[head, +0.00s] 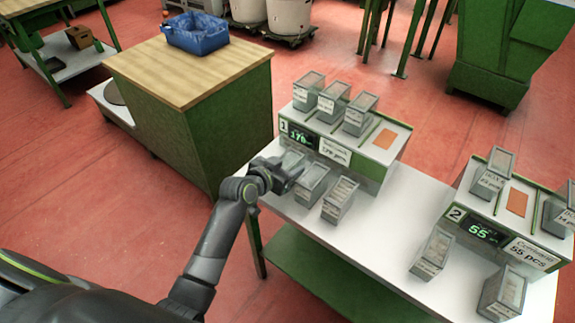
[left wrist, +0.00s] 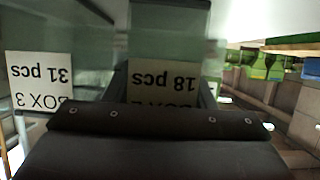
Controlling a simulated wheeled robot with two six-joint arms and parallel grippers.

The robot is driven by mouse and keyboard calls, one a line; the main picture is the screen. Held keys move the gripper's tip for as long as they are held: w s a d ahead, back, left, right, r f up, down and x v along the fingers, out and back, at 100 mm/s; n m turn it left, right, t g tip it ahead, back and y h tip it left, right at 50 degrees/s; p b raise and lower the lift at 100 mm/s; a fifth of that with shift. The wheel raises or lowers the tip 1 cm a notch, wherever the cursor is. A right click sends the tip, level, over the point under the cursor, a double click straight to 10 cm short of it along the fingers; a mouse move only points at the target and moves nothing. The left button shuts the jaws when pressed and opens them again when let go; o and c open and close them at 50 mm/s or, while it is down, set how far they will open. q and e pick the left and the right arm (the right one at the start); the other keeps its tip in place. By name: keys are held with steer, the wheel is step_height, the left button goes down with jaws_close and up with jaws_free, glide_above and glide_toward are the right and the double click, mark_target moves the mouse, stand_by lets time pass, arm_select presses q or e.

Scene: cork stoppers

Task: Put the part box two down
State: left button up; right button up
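My left gripper (head: 290,176) reaches in from the left to the row of grey boxes in front of station 1. In the left wrist view, part box two (left wrist: 163,88) shows an upside-down label reading 18 pcs, with the dark fingers close against both sides. In the head view, part box two (head: 294,160) is partly hidden behind the gripper, and I cannot tell whether its base touches the table. Box 3 (left wrist: 40,80), labelled 31 pcs, stands beside it in the left wrist view. My right gripper is not in view.
Other grey boxes stand beside the gripper (head: 312,184) and farther right (head: 340,199) on the white table (head: 375,235). Station 1 (head: 340,154) carries three boxes and an orange card. Station 2 (head: 505,238) has boxes around it. The table's middle is clear.

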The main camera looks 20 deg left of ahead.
arm_select(q)
steer(key=o, duration=0.3)
steer(key=shift+r, duration=0.1)
steer(key=shift+r, duration=0.2)
steer(key=v, duration=1.2)
